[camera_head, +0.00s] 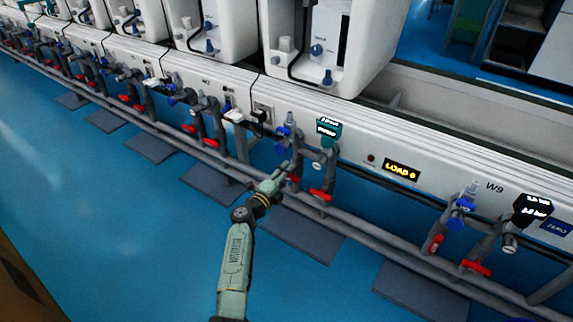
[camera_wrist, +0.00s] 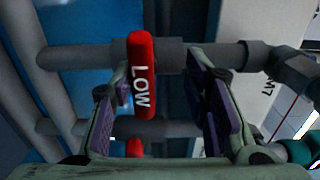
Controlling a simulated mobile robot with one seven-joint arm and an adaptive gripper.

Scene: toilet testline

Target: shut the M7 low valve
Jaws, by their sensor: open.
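A red valve handle marked LOW (camera_wrist: 141,78) shows in the wrist view, lying across a grey horizontal pipe. A dark label (camera_wrist: 268,112) on the white panel at right seems to read M7. My gripper (camera_wrist: 160,82) is open, with one finger on each side of the handle. The handle is closer to the left finger, and I cannot tell whether they touch. In the head view my gripper (camera_head: 284,172) is at the pipes below the front panel and partly hides a red handle (camera_head: 293,179). Another red handle (camera_head: 321,194) is just right of it.
A second red handle (camera_wrist: 134,148) shows low in the wrist view, partly hidden by my gripper. Grey pipes surround the fingers. In the head view, a long lower pipe (camera_head: 370,236) runs along the white line. Blue floor (camera_head: 120,210) is open at left.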

